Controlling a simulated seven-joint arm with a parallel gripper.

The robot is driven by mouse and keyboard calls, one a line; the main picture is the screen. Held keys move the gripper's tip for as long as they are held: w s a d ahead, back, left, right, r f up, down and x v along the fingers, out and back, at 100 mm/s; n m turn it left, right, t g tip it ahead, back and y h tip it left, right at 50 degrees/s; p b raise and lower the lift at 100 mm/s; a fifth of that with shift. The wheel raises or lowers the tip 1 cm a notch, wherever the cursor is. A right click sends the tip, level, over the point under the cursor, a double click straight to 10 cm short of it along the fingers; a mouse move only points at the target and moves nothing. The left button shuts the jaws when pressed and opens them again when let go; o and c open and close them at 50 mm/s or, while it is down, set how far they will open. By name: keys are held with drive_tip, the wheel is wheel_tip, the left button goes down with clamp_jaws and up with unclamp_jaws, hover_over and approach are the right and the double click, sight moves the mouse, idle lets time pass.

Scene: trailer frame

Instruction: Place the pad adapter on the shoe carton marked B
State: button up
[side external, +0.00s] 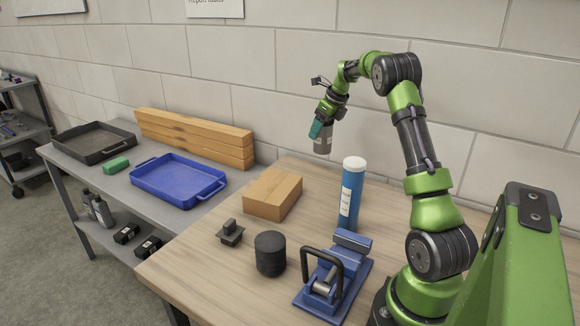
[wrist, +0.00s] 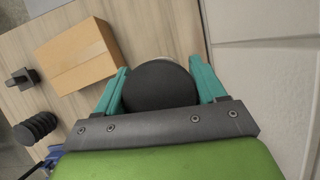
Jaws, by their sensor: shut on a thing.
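My gripper (side external: 318,138) is shut on a dark grey cylinder (side external: 322,145), likely the pad adapter, and holds it in the air above the back of the wooden table. In the wrist view the cylinder's round black end (wrist: 160,86) sits between the teal fingers. A brown carton (side external: 272,194), likely the shoe carton, lies flat on the table, below and left of my gripper. Its bare top also shows in the wrist view (wrist: 77,58). I see no letter B on its visible faces. The cylinder and the carton are apart.
A tall blue tube (side external: 352,195) with a white cap stands right of the carton. A dark square-based piece (side external: 230,233), a black ribbed cylinder (side external: 270,254) and a blue clamp-like device (side external: 333,275) are nearer the front. A blue tray (side external: 178,181) is on the grey bench.

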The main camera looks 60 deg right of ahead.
drive_tip(key=a+r+n, duration=0.1)
drive_tip(key=a+r, duration=0.2)
drive_tip(key=a, duration=0.4)
drive_tip(key=a+r+n, duration=0.1)
drive_tip(key=a+r, duration=0.2)
drive_tip(key=a, duration=0.5)
drive_tip(key=s+a+f+y, duration=0.1)
drive_tip(key=s+a+f, duration=0.4)
drive_tip(key=s+a, duration=0.4)
drive_tip(key=shift+w+d+f, duration=0.9)
drive_tip(key=shift+w, duration=1.7)
drive_tip(key=shift+w+d+f, duration=0.85)
drive_tip(key=shift+w+f, duration=0.1)
drive_tip(key=shift+w, duration=1.7)
drive_tip(key=shift+w+d+f, duration=0.9)
drive_tip(key=shift+w, duration=1.7)
drive_tip(key=shift+f, duration=0.1)
drive_tip(key=o, duration=1.8)
drive_tip(key=shift+f, duration=0.15)
drive_tip(key=shift+c, duration=0.2)
